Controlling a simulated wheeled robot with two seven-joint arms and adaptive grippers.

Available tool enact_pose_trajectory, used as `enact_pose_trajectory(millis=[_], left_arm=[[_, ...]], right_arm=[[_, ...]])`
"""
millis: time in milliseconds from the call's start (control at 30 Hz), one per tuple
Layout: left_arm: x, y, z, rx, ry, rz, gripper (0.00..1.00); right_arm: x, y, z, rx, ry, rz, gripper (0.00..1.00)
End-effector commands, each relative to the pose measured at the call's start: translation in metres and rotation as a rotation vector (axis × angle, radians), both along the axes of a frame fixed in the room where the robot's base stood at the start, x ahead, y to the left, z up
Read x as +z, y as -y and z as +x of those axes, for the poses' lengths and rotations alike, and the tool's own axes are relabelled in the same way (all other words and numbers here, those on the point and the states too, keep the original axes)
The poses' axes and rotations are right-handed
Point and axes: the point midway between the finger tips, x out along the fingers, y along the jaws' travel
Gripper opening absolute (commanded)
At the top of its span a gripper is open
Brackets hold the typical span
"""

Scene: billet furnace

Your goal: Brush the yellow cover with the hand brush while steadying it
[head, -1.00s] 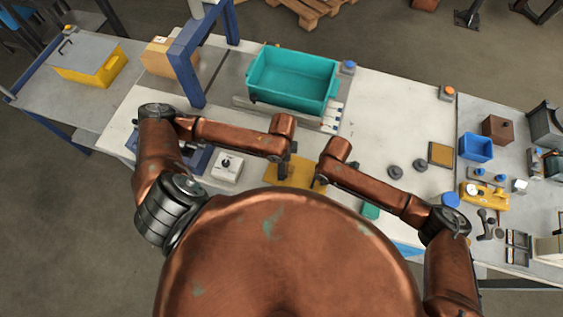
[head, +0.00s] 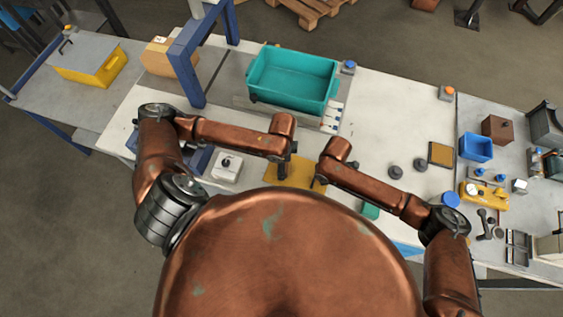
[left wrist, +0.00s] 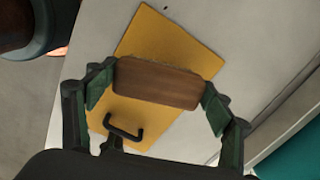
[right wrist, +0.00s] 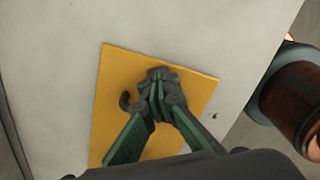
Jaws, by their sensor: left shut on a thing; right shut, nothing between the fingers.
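The flat yellow cover (head: 304,174) lies on the pale bench just in front of my body. It also shows in the left wrist view (left wrist: 165,40) and the right wrist view (right wrist: 120,70). A dark handle (left wrist: 125,132) stands on the cover, beside the brush. My right gripper (right wrist: 160,85) is shut and empty over the cover, with a dark hooked part, apparently the handle, beside its fingers. I cannot tell whether its tips touch the cover.
A teal bin (head: 292,80) stands behind the cover, near a blue frame (head: 190,55). A white box with a dark knob (head: 228,168) sits left of the cover. Dark round knobs (head: 395,171) and a framed yellow pad (head: 441,154) lie to the right. The bench between has some clear room.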

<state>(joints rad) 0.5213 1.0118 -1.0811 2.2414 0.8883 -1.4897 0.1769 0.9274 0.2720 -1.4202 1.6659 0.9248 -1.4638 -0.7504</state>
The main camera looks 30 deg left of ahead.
Motion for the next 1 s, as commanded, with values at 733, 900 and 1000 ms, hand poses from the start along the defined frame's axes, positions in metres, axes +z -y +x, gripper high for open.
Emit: enact_pose_trajectory(millis=[733, 900, 1000], left_arm=[[-0.012, 0.000, 0.000, 0.000, -0.001, 0.000, 0.56], [-0.015, 0.000, 0.000, 0.001, 0.000, -0.001, 0.56], [-0.017, 0.000, 0.000, 0.000, 0.000, -0.001, 0.56]], right_arm=[[-0.004, 0.002, -0.002, -0.001, -0.006, -0.004, 0.00], [-0.004, 0.002, -0.003, -0.001, -0.006, -0.005, 0.00], [-0.004, 0.002, -0.003, -0.001, -0.006, -0.005, 0.00]])
